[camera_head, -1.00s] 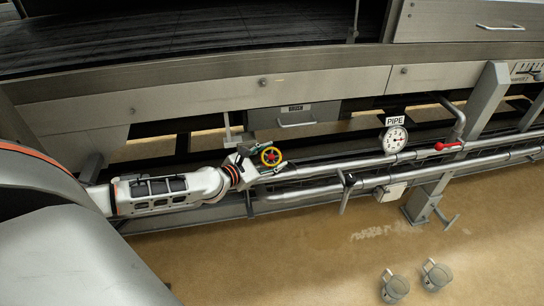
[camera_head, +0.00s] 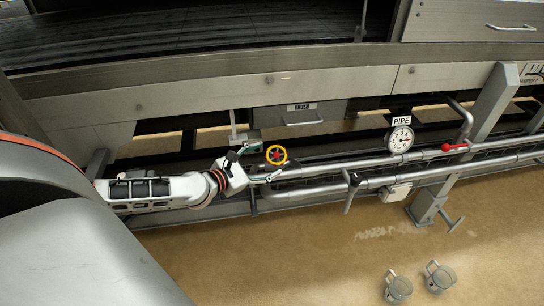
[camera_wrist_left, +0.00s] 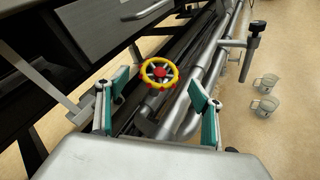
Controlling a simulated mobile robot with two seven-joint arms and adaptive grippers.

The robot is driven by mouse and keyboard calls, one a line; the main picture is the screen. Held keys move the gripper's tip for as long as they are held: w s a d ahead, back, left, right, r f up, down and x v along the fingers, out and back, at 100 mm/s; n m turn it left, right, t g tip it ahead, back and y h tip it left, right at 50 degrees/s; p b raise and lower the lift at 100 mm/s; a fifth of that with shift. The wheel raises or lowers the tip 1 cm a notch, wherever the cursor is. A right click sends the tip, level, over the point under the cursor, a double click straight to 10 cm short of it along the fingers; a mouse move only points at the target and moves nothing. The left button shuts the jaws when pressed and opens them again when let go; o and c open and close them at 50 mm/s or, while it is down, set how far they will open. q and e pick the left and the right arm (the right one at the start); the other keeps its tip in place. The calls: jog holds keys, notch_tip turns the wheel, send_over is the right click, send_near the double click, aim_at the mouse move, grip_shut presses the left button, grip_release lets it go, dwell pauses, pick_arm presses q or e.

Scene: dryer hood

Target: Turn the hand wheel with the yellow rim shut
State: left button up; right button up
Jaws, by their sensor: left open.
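I see no finger touching the rim. My right gripper is in neither view.
Steel pipes (camera_head: 330,163) run right from the wheel, with a round gauge (camera_head: 401,139) marked PIPE and a red-handled valve (camera_head: 455,147). Two clear cups (camera_head: 398,288) stand on the open tan floor.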

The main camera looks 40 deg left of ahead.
pick_arm(q)
jog(key=shift+v, duration=1)
jog(key=shift+r, duration=0.1)
